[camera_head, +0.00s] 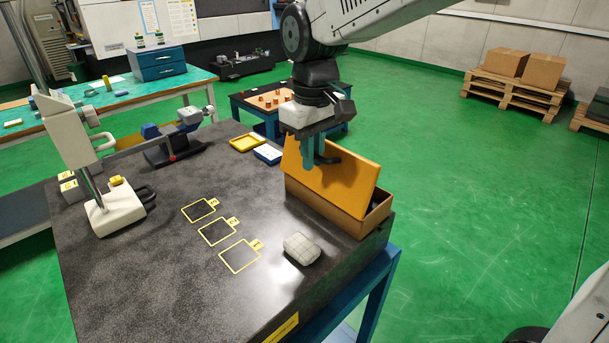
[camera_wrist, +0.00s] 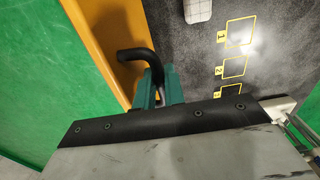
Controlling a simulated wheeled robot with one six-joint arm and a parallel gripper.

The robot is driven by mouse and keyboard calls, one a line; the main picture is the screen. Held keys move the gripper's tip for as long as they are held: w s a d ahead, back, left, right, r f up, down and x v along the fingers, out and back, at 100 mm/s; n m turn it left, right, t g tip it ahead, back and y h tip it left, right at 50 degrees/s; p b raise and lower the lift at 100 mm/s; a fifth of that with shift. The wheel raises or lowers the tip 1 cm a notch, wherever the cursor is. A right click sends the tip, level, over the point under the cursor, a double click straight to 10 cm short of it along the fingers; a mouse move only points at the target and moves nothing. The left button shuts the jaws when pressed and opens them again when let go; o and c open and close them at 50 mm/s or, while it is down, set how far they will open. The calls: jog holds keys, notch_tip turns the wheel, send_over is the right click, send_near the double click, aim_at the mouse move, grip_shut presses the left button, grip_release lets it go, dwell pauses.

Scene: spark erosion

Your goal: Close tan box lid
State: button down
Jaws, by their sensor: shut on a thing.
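The tan box (camera_head: 376,219) stands at the right edge of the dark table. Its orange-yellow lid (camera_head: 345,185) is tilted, partly open, with a gap at its right side above the box wall. A black curved handle (camera_head: 328,158) sits on the lid. My gripper (camera_head: 316,160) is at the handle with its teal fingers shut on it. In the wrist view the handle (camera_wrist: 130,54) runs into the teal fingers (camera_wrist: 150,88), beside the orange lid (camera_wrist: 95,40). The fingers hide part of the handle, and the box inside is not visible.
A grey block (camera_head: 301,248) lies left of the box, near yellow-outlined numbered squares (camera_head: 218,231). A white stand (camera_head: 112,212) and a grey-blue instrument (camera_head: 172,146) are on the left. The table's middle is mostly clear.

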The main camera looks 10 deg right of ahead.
aim_at(330, 142)
jog(key=shift+w+d, duration=0.1)
jog(key=shift+d, duration=0.1)
jog(key=shift+w+d+r, duration=0.1)
jog(key=shift+w+d, duration=0.4)
jog(key=shift+d, duration=0.3)
jog(key=shift+w+d, duration=0.6)
jog(key=shift+d, duration=0.25)
jog(key=shift+d, duration=0.1)
jog(key=shift+w+d+f, duration=0.45)
jog(key=shift+w+d, duration=0.1)
jog(key=shift+d, duration=0.15)
